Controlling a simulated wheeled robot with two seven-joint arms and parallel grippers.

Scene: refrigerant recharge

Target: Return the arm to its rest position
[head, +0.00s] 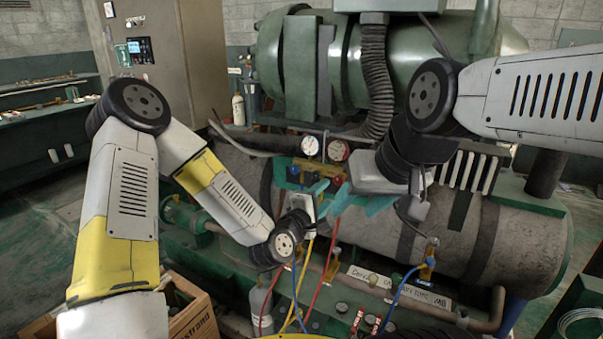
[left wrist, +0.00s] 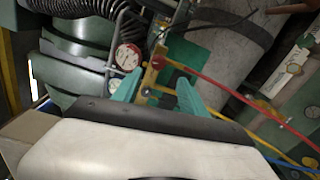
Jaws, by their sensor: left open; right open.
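My left gripper (head: 307,178) is open in front of the gauge manifold. In the left wrist view its two teal fingers (left wrist: 160,82) stand apart, with the brass manifold body (left wrist: 153,78) beyond and between them; contact cannot be told. My right gripper (head: 358,196) is open, its teal fingers close to the manifold's right side, below the gauges. The manifold carries a white-faced gauge (head: 310,146) and a red-rimmed gauge (head: 339,150). A blue knob (head: 292,173) shows at its left. My grippers partly hide the manifold. My left arm is bent, with its elbow raised.
Yellow (head: 299,296), red (head: 325,270) and blue hoses (head: 398,291) hang below the manifold. A grey tank (head: 490,232) lies behind, with a green vessel (head: 430,40) above. A workbench (head: 40,112) stands at the far left.

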